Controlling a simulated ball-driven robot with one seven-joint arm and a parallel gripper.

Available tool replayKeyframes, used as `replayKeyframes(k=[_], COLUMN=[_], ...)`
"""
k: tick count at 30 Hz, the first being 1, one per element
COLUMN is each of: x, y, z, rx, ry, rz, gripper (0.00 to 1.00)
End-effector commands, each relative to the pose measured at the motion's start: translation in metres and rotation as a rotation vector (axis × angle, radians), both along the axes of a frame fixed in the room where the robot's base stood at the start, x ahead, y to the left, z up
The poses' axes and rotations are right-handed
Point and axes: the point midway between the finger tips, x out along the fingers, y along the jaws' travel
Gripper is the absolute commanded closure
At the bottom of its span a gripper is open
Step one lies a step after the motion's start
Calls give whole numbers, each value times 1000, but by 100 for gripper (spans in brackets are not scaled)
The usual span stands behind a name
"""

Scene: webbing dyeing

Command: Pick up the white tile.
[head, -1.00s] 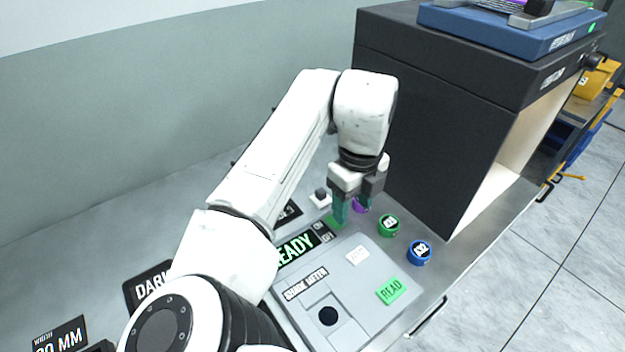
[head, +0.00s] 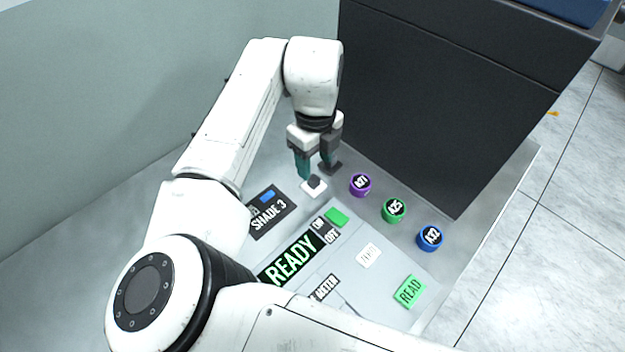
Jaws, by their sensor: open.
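My gripper (head: 316,172) points down just behind and above the tile. Its teal-padded left finger and dark right finger are apart, with nothing seen between them. The fingertips are close to the knob, but I cannot tell whether they touch it. A dark patch by the right fingertip is partly hidden by that finger.
Purple (head: 360,185), green (head: 394,210) and blue (head: 430,238) round pots stand to the right. The shade meter (head: 350,285) is in front, with its READY display (head: 291,259). A SHADE 3 sign (head: 270,213) lies left. A dark cabinet (head: 430,110) rises behind the pots.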

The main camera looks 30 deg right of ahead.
Motion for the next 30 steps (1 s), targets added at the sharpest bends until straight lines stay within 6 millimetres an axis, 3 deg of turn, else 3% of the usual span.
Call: replayKeyframes(k=[5,13,22,30], x=[0,0,0,0], y=[2,3,3,3], z=[-12,-49,-56,-55], rx=[1,1,0,0], ry=[1,1,0,0], rz=[1,1,0,1], gripper=[45,45,45,69])
